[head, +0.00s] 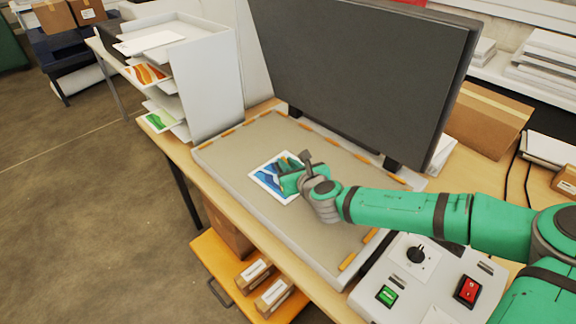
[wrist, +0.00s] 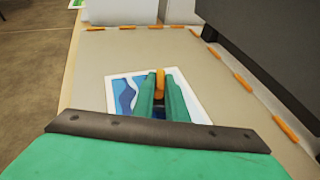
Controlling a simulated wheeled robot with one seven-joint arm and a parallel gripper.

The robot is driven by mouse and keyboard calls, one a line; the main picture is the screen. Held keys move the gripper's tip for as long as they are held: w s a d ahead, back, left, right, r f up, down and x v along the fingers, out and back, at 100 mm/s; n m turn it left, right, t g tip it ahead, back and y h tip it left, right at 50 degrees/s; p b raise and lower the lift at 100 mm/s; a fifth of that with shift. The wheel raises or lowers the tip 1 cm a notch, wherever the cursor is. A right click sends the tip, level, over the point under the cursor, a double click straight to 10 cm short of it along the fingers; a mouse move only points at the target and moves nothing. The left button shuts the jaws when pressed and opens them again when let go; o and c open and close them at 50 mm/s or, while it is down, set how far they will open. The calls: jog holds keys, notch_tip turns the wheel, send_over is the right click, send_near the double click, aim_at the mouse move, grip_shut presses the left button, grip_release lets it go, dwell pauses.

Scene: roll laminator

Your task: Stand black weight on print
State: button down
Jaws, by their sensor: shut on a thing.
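The print (head: 264,178), a white-bordered sheet with blue waves, lies flat on the beige laminator bed (head: 232,154). It also shows in the wrist view (wrist: 122,92), partly covered by my fingers. My gripper (head: 289,181) is over the print's right part, pointing down at it. In the wrist view my green fingers (wrist: 160,88) are shut around a narrow piece with an orange upper part (wrist: 160,84) and a dark part below. I take this to be the black weight, mostly hidden by the fingers. I cannot tell whether its underside touches the print.
A large dark raised panel (head: 365,75) stands behind the bed. Orange strips (wrist: 242,81) mark the bed's edges. A paper rack (head: 212,85) stands at the back left. A control box (head: 405,285) with a knob and switches is at the front right. The bed around the print is clear.

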jog(key=shift+f, duration=0.25)
jog(key=shift+a+f, duration=0.1)
jog(key=shift+f, duration=0.1)
jog(key=c, duration=1.8)
grip_release()
jog(key=shift+a, duration=0.1)
jog(key=shift+o, duration=0.2)
jog(key=shift+s, duration=0.1)
